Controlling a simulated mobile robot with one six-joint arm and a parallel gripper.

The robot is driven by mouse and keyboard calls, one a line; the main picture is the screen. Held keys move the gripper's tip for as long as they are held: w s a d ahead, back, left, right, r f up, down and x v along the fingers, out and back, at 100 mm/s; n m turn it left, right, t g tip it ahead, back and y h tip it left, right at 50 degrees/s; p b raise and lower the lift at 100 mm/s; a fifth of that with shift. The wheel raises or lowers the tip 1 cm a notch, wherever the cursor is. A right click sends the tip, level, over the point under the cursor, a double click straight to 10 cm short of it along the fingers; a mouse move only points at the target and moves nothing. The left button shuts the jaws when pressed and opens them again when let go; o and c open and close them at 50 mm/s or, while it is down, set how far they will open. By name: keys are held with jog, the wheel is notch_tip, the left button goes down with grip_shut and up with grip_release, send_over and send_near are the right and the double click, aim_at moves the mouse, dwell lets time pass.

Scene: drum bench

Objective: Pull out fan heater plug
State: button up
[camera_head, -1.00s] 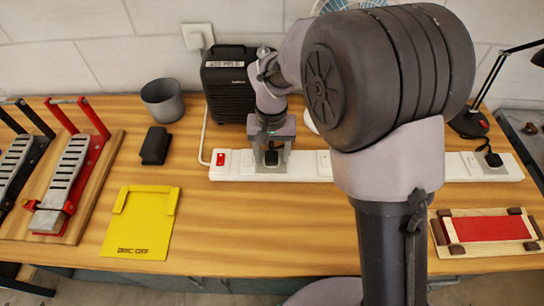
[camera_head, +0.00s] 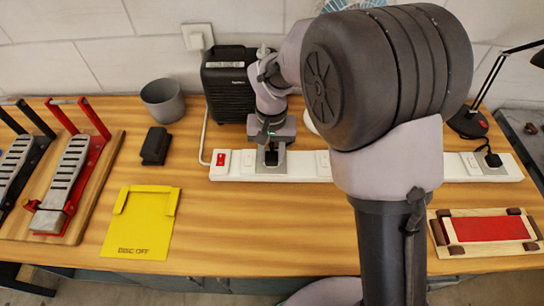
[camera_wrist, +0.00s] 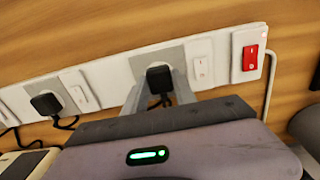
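The black fan heater plug (camera_head: 271,157) sits at a grey socket plate on the white power strip, below the heater; I cannot tell whether it is fully seated. It also shows in the wrist view (camera_wrist: 159,79), with its cord curling below it. My gripper (camera_wrist: 158,88) has one grey finger on each side of this plug, with the tips very near its sides. I cannot tell whether they touch it. In the head view my gripper (camera_head: 271,148) is just above the plug and partly hides it. The black fan heater (camera_head: 229,85) stands behind the strip.
The power strip (camera_head: 309,166) has a lit red switch (camera_head: 221,159) at its left end. A second black plug (camera_head: 492,159) is at its right end, near a desk lamp. A grey cup (camera_head: 162,100), black block (camera_head: 154,146) and yellow tray (camera_head: 141,240) lie to the left.

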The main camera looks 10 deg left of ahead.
aim_at(272, 156)
grip_shut()
jog(key=shift+r, duration=0.1)
jog(key=shift+r+p, duration=2.45)
jog(key=shift+r, duration=0.5)
